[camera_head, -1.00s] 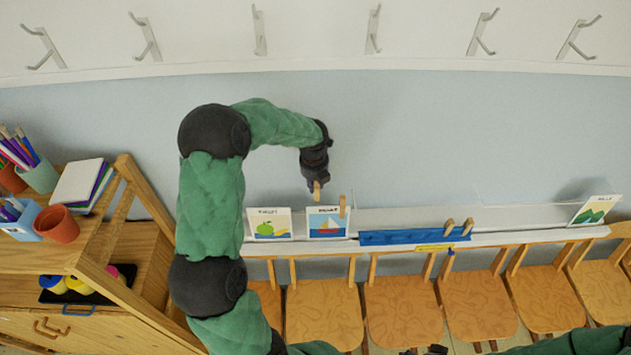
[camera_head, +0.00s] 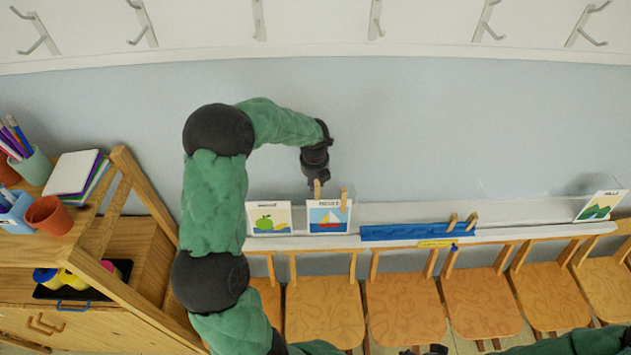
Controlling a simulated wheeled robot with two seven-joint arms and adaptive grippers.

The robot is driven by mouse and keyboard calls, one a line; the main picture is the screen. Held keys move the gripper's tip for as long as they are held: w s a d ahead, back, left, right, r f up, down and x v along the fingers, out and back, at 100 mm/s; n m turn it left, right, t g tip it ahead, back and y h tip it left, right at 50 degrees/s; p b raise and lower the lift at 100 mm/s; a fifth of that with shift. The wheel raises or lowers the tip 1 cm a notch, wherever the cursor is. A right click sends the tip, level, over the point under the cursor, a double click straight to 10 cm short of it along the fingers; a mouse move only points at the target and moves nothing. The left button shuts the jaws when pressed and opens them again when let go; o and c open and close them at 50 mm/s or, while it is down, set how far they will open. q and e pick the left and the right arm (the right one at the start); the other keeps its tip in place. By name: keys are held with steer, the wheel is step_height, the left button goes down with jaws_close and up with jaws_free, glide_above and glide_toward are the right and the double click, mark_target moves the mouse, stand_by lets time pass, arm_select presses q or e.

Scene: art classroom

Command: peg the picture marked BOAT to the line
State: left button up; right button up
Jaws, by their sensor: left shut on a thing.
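The BOAT picture (camera_head: 329,222), a white card with a sailboat, stands upright on the white ledge (camera_head: 300,243) against the wall. A wooden peg (camera_head: 343,199) sits at its top right corner. My left gripper (camera_head: 316,182) is shut on another wooden peg (camera_head: 317,190), pointing down at the card's top edge, left of the first peg. I cannot tell whether the held peg grips the card. The line is too thin to make out clearly.
A green apple picture (camera_head: 268,219) stands just left of the boat card. A blue holder (camera_head: 400,233) with two pegs (camera_head: 462,221) lies to the right. A mountain picture (camera_head: 600,206) stands far right. Chairs (camera_head: 403,305) line the front; a wooden shelf (camera_head: 110,262) stands left.

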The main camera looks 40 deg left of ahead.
mark_target(316, 195)
arm_select(q)
steer(key=shift+s+d+f+b, duration=0.1)
steer(key=shift+f+b, duration=0.9)
steer(key=shift+f, duration=0.2)
steer(key=shift+s+d+f+b, duration=0.1)
steer(key=shift+f+b, duration=0.2)
steer(key=shift+f, duration=0.45)
steer(key=shift+s+d+f+b, duration=0.1)
steer(key=shift+f+b, duration=0.2)
steer(key=shift+f, duration=0.45)
steer(key=shift+s+f, duration=0.1)
steer(key=shift+d+f, duration=0.1)
steer(key=o, duration=0.9)
steer(key=shift+o, duration=0.2)
steer(key=shift+o, duration=1.3)
